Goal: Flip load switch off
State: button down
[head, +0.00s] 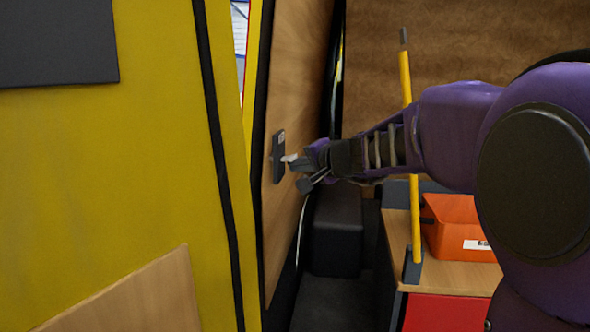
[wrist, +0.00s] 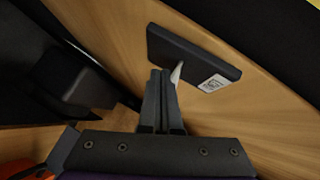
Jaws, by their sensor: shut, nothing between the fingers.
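The load switch is a dark rectangular plate (head: 278,157) on a wooden panel, with a small pale lever (head: 289,158) sticking out from it. In the wrist view the plate (wrist: 190,55) lies at a slant, with a white label (wrist: 213,83) near its right end. The pale lever (wrist: 177,72) shows beside the fingertips there. My gripper (head: 302,175) is shut and empty, its tips right at the lever. It also shows in the wrist view (wrist: 161,76). I cannot tell whether the fingertips touch the lever.
The wooden panel (head: 297,60) carries the switch. A yellow wall (head: 110,150) stands at the left. A yellow pole (head: 415,220) and an orange bin (head: 455,222) stand on a wooden-topped bench at the right. A dark box (head: 337,235) sits low behind my gripper.

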jog(key=shift+a+r+p, duration=0.1)
jog(key=shift+r+p, duration=0.4)
jog(key=shift+r, duration=0.25)
dwell(0.3)
